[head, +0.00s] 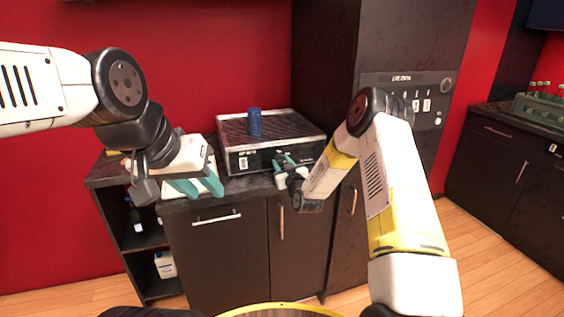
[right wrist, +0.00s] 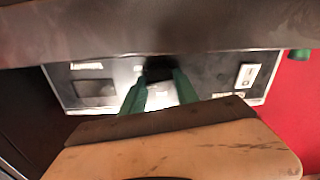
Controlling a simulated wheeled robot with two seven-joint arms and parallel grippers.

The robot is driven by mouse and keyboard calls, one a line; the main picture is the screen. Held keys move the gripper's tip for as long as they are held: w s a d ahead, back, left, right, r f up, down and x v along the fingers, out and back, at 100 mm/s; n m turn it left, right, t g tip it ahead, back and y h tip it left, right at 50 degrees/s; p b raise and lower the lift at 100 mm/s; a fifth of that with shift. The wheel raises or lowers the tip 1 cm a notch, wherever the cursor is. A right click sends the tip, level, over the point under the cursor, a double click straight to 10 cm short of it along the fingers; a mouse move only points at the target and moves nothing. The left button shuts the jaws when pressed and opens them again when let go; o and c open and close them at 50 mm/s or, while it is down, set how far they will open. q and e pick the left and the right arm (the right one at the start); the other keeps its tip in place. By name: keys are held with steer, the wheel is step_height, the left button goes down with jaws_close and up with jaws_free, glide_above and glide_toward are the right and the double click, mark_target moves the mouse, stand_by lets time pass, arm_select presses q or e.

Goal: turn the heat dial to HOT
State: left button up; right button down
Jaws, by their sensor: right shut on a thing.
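The heat dial (right wrist: 158,70) appears as a small dark knob on the front panel of the black box-shaped machine (head: 240,163). My right gripper (head: 283,162) reaches this front panel right of its middle. In the right wrist view its two green fingers (right wrist: 160,90) are shut on the dial, one on each side. The dial's pointer and any HOT mark cannot be read; the fingers and glare cover that area. My left gripper (head: 198,186) is open and empty, with teal fingers apart, left of the machine and above the counter's front edge.
A blue cup-like object (head: 254,122) stands on the machine's ribbed top. The machine sits on a dark counter (head: 240,190) with cabinets below. A tall dark cabinet with a control panel (head: 408,95) stands close on the right. Open shelves hold a white bottle (head: 165,265).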

steer(key=m, duration=0.3)
steer(key=shift+m, duration=2.3)
steer(key=c, duration=0.9)
jaws_free()
steer(key=v, duration=0.8)
